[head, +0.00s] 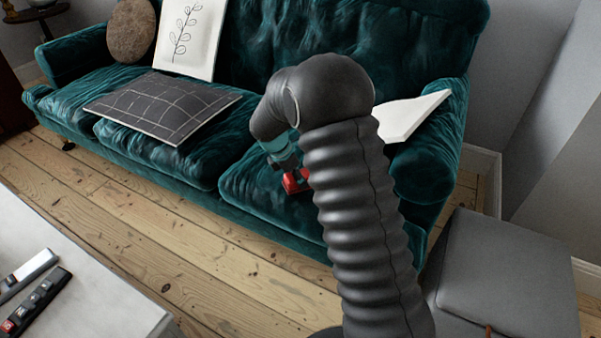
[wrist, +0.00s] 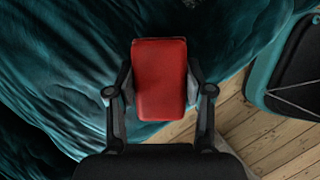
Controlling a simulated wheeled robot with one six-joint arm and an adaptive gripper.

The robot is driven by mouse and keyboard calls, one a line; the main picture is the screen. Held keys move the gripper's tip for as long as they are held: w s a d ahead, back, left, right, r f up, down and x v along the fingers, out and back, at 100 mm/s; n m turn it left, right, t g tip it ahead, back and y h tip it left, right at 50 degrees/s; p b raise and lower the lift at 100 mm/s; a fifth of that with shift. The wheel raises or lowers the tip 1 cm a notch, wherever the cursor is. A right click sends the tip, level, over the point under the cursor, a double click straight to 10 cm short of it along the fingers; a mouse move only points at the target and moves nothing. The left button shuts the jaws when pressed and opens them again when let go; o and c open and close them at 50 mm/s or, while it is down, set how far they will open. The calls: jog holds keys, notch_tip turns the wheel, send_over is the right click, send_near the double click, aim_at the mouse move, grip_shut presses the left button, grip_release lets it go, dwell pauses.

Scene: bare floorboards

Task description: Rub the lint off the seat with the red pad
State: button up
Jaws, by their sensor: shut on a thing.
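The red pad (wrist: 160,80) is between the two fingers of my gripper (wrist: 160,95) in the wrist view, and the gripper is shut on it. In the head view, part of the red pad (head: 293,181) shows at the right-hand seat cushion (head: 245,190) of the teal velvet sofa, partly behind my arm. The pad is over the seat; I cannot tell whether it touches the cloth. The seat (wrist: 70,70) fills the left of the wrist view. I cannot make out any lint; my arm hides much of the right cushion.
A dark grid-patterned cushion (head: 163,105) lies on the left seats. A leaf-print cushion (head: 192,38), a round brown cushion (head: 131,30) and a white cushion (head: 410,115) are also on the sofa. A white table (head: 90,280) with remotes stands front left, and a grey seat (head: 505,265) front right.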

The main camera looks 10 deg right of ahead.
jog(key=shift+s+f, duration=0.15)
jog(key=shift+s, duration=0.05)
jog(key=shift+w+r, duration=0.15)
jog(key=shift+r, duration=2.9)
jog(key=shift+r, duration=1.5)
